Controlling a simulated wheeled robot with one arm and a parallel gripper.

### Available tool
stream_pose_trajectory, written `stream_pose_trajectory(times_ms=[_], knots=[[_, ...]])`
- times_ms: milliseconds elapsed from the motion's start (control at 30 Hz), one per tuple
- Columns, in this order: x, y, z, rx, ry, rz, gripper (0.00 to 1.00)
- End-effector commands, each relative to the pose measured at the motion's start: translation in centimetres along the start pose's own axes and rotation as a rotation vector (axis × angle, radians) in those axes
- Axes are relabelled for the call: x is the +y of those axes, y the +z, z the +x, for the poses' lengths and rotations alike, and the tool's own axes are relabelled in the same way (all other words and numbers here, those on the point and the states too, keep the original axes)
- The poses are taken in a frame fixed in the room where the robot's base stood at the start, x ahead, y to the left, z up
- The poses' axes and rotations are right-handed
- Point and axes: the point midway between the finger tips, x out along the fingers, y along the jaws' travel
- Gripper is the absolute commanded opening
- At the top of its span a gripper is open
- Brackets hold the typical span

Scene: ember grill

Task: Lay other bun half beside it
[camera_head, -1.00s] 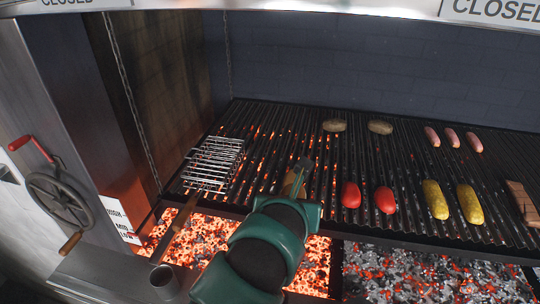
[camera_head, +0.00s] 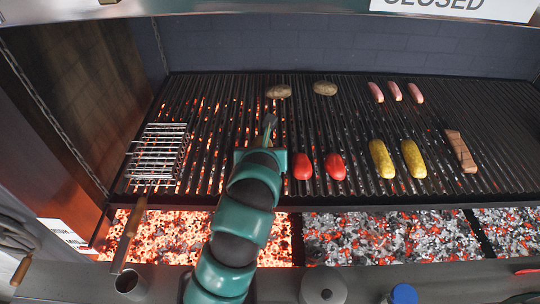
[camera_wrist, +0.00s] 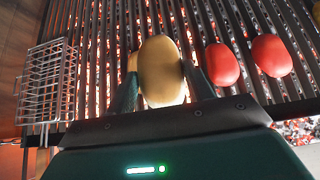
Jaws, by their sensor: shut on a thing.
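My gripper (camera_wrist: 162,90) is shut on a tan, rounded bun half (camera_wrist: 162,72), which stands out between the two fingers in the wrist view. In the head view my gripper (camera_head: 268,130) is over the grill grate (camera_head: 220,110), left of the two red peppers, and my arm hides the bun half.
Two red items (camera_head: 302,166) lie close to the right of my gripper. A wire grilling basket (camera_head: 157,155) lies at the left. Two brown potatoes (camera_head: 278,91) lie behind, with sausages (camera_head: 395,91) and corn (camera_head: 381,158) further right. Glowing coals (camera_head: 170,236) are below.

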Motion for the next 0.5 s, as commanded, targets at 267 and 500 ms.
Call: stream_pose_trajectory(times_ms=[267,500], knots=[[-1.6,-0.8,4.4,0.006,-0.005,-0.004,0.27],[-2.3,-1.6,7.0,0.003,-0.002,-0.002,0.27]])
